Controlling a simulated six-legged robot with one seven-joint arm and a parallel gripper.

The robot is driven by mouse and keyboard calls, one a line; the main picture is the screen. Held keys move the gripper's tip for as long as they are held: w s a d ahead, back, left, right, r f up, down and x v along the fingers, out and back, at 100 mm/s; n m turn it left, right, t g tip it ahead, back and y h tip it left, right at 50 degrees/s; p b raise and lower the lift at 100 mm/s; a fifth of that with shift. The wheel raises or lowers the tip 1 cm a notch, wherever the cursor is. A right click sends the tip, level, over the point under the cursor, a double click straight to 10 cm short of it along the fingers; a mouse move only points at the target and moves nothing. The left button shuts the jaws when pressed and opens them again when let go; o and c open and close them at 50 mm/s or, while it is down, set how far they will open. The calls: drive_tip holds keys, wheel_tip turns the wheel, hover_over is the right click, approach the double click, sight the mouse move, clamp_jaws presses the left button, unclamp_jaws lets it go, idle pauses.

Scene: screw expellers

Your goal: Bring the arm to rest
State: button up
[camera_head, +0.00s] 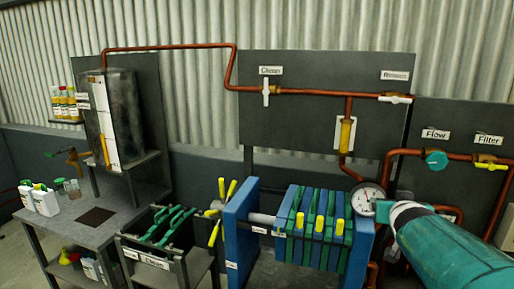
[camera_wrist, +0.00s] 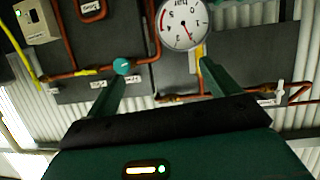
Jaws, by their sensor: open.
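My arm (camera_head: 450,250) reaches in from the lower right of the head view. My gripper (camera_wrist: 163,70) shows in the wrist view with its two green fingers spread apart and nothing between them. In the head view the gripper end is beside the pressure gauge (camera_head: 366,198), in front of the pipework. In the wrist view the gauge (camera_wrist: 181,24) is beyond the fingertips, near the top. I cannot tell whether the gripper touches anything.
A filter press (camera_head: 235,230) with blue and green plates stands left of my arm. Copper pipes (camera_head: 330,93) with valves run along dark panels. A teal Flow knob (camera_head: 436,160) and yellow Filter valve (camera_head: 488,168) are above my arm. A grey workbench (camera_head: 75,228) is at left.

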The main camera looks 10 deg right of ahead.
drive_tip(key=s+a+f+n+g+y, duration=0.2)
drive_tip(key=s+a, duration=0.3)
drive_tip(key=a, duration=0.5)
drive_tip(key=s+a+f+n+g+y, duration=0.2)
drive_tip(key=s+a+f+y, duration=0.1)
drive_tip(key=a, duration=0.7)
drive_tip(key=s+a+f+n+g+y, duration=0.2)
drive_tip(key=s+a+f, duration=0.2)
drive_tip(key=s+a, duration=0.3)
drive_tip(key=a, duration=0.3)
drive_tip(key=shift+f+y, duration=0.3)
drive_tip(key=shift+y, duration=0.1)
idle(2.2)
